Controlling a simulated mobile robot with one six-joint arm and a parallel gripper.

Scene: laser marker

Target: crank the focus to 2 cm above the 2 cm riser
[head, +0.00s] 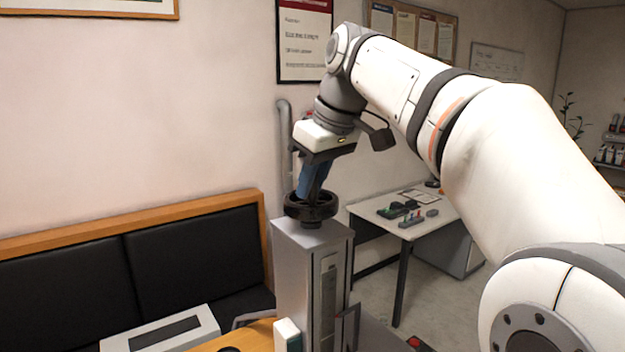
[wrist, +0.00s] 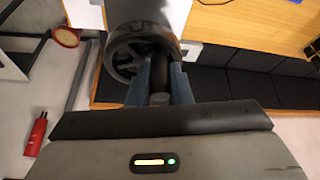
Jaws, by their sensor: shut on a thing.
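The laser marker's grey column (head: 297,265) stands at the centre of the head view, with a dark handwheel (head: 311,212) on its top. A narrow strip (head: 328,300) runs down its front, too small to read. In the wrist view the handwheel (wrist: 122,62) shows its spokes, and its crank handle (wrist: 160,99) stands between my blue fingers. My gripper (head: 312,192) points down at the wheel and is shut on the handle; it also shows in the wrist view (wrist: 160,82). I cannot make out the riser or the focus height.
A black padded bench (head: 190,252) with a wooden rim stands along the wall at the left. A white-grey box (head: 160,330) lies in front of it. A side table (head: 375,212) with small items stands behind at the right. A red extinguisher-like object (wrist: 37,133) shows in the wrist view.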

